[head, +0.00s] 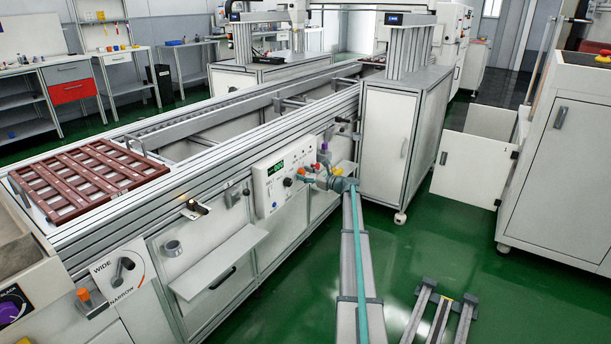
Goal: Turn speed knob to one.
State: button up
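The control panel (270,190) is a white box on the front side of the conveyor, with a small green-lit display (276,168). A small dark knob (287,182) sits low on its face; its pointer and any number marks are too small to read. My gripper (308,178) appears at the panel's right edge, at the end of my grey-teal arm. It is just right of the dark knob. Its fingers are small and blend with orange parts there, so I cannot tell whether they touch anything or how far apart they are.
A WIDE/NARROW dial plate (122,284) is at lower left. A white shelf (218,262) juts out below the panel's left. A red-brown slatted tray (88,180) lies on the conveyor. A tall white cabinet (388,145) stands right of the panel.

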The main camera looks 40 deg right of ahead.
jog(key=c, duration=0.8)
jog(key=shift+o, duration=0.2)
jog(key=n, duration=0.4)
jog(key=shift+f+n+b, duration=0.1)
jog(key=shift+n+b, duration=0.2)
jog(key=shift+n, duration=0.1)
jog(key=n+b, duration=0.1)
jog(key=n, duration=0.3)
jog(key=o, duration=1.1)
jog(key=shift+o, duration=0.2)
jog(key=shift+s, duration=0.15)
